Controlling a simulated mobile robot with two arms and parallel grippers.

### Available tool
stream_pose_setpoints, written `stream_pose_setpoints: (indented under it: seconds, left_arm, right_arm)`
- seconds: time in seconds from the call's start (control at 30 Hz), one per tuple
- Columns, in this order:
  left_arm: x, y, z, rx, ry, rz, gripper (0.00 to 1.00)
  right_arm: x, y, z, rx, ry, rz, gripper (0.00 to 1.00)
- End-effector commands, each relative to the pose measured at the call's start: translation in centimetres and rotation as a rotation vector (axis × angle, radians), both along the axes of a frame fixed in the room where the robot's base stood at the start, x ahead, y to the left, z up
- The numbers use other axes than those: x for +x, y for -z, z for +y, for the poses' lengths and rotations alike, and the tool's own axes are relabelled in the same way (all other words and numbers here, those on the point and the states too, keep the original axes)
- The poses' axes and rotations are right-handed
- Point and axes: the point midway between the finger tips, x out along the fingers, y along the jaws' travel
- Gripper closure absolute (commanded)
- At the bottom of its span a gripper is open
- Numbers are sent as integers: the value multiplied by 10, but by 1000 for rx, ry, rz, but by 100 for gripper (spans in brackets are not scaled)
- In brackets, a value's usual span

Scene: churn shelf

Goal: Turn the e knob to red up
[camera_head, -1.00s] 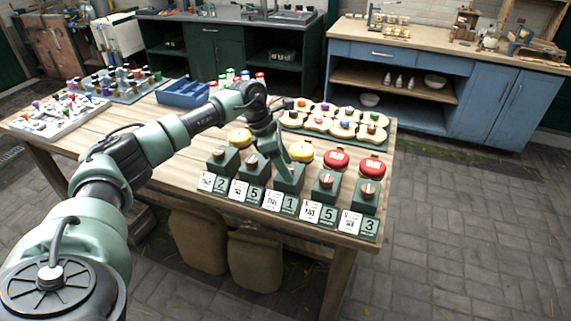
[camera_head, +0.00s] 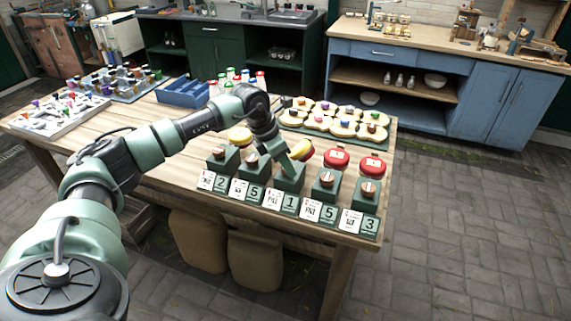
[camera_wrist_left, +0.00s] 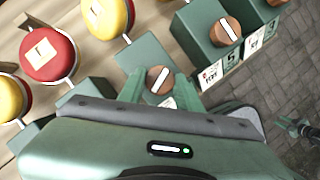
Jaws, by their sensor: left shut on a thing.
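Several green boxes with round wooden knobs stand in a row on the table. My left gripper (camera_head: 285,161) is shut on the knob of the middle box, whose card reads 1. In the left wrist view, the fingers close around this knob (camera_wrist_left: 159,79), which has a white stripe. Behind it is a disc (camera_head: 303,150), yellow with red at its right edge; its two colours also show in the left wrist view (camera_wrist_left: 107,15). The knob letters are too small to read. Dark mechanism at the wrist view's right edge may be my right gripper (camera_wrist_left: 304,130).
Neighbouring knobs (camera_head: 252,160) and (camera_head: 326,180) stand close on both sides. Two red discs (camera_head: 336,160) and (camera_head: 372,167) are to the right, a yellow disc (camera_head: 240,137) to the left. A tray of wooden pieces (camera_head: 330,120) and a blue bin (camera_head: 183,93) lie behind.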

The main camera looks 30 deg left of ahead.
Motion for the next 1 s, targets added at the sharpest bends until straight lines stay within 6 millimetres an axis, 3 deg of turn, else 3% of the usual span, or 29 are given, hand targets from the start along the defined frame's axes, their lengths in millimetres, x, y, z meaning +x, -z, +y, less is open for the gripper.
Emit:
stream_pose_setpoints:
  seconds: [1.0]
  left_arm:
    - [2, 0, -6, -4, -944, -7, 100]
  right_arm:
    - [0, 48, 0, 0, 1, 0, 64]
